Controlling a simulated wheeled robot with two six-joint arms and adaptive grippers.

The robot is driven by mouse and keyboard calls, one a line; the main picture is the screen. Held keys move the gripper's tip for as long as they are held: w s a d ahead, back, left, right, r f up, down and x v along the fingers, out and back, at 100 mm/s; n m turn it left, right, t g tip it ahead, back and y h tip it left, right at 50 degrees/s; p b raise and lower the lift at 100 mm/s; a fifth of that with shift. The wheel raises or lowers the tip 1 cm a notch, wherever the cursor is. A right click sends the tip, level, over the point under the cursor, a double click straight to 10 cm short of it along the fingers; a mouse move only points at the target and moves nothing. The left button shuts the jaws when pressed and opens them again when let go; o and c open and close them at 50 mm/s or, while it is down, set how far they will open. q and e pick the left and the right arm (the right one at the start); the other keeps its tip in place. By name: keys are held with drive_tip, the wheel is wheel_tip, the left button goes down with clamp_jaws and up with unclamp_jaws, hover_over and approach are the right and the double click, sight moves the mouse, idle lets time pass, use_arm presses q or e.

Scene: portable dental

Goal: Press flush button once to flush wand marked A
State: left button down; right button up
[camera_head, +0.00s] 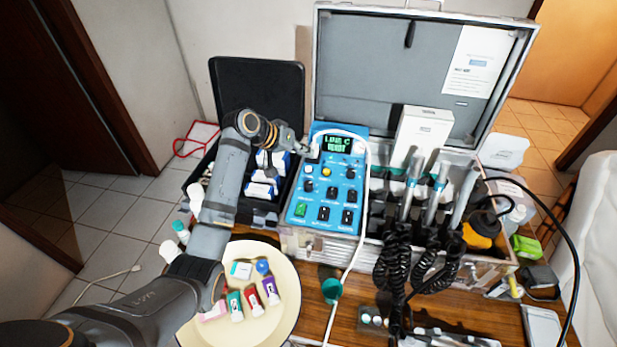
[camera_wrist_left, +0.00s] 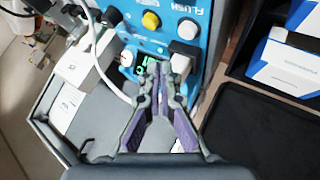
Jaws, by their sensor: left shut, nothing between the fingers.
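The blue control panel (camera_head: 337,238) of the portable dental unit stands in the middle of the head view. It also shows upside down in the left wrist view (camera_wrist_left: 212,48). Its lit green display (camera_head: 336,145) seems to read "LINE C" above "READY". A round yellow button (camera_wrist_left: 151,20) shows in the wrist view near the word FLUSH, beside a pale knob (camera_wrist_left: 186,29). Several wands (camera_head: 415,168) stand in holders to the right; no letter marks are readable. My left gripper (camera_head: 312,150) is shut and empty at the panel's upper left edge, near the display; contact cannot be told.
An open metal case (camera_head: 330,60) surrounds the unit. A white box (camera_head: 422,128) stands behind the wands. A white hose (camera_head: 352,265) runs down the panel's right side. Coiled black cords hang right.

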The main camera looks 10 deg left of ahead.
sight(306, 169)
use_arm(q)
drive_tip(key=shift+f, duration=1.45)
use_arm(e)
drive_tip(key=shift+f, duration=0.6)
use_arm(q)
drive_tip(key=shift+f, duration=0.2)
use_arm(e)
drive_tip(key=shift+a+r, duration=0.1)
use_arm(q)
drive_tip(key=shift+w+f, duration=0.1)
drive_tip(key=shift+f, duration=0.1)
drive_tip(key=shift+f, duration=0.5)
use_arm(e)
drive_tip(key=shift+r, duration=0.1)
use_arm(q)
drive_tip(key=shift+r+p, duration=0.9)
drive_tip(key=shift+p, duration=0.3)
use_arm(e)
drive_tip(key=shift+r, duration=1.05)
